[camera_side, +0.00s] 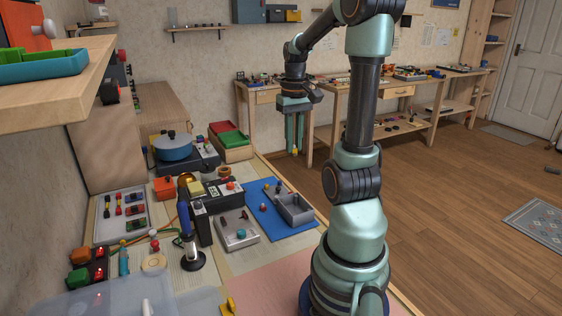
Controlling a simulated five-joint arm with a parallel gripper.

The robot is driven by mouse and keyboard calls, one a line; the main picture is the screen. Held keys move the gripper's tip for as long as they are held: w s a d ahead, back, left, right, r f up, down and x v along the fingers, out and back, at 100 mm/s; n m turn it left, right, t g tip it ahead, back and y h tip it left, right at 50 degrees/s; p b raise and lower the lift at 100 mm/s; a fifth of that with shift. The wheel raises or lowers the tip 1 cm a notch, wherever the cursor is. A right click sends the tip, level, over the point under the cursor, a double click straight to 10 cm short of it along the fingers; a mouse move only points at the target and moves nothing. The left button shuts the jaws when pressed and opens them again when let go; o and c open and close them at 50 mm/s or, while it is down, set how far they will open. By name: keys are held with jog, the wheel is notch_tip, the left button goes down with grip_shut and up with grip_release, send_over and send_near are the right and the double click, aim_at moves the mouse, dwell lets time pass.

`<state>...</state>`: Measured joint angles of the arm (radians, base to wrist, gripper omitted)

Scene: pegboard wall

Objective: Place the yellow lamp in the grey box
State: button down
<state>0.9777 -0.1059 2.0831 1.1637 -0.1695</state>
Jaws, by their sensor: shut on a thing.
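My gripper (294,135) hangs pointing down, high above and beyond the far end of the work table. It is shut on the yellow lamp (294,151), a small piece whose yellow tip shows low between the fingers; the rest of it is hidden. An open grey box (296,208) sits on the blue mat (268,190), at the mat's right side. In the picture the gripper is above the box and clearly apart from it.
A flat grey block with knobs (236,230) stands left of the mat, near a black device (216,203). A blue pot (173,147) and red and green trays (229,140) stand at the back. A dark blue upright tool (187,232) stands in front.

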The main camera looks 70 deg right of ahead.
jog(key=f, duration=2)
jog(key=shift+s+d, duration=0.3)
jog(key=shift+d, duration=0.05)
jog(key=c, duration=0.8)
grip_release()
jog(key=shift+f, duration=0.1)
jog(key=shift+c, duration=0.2)
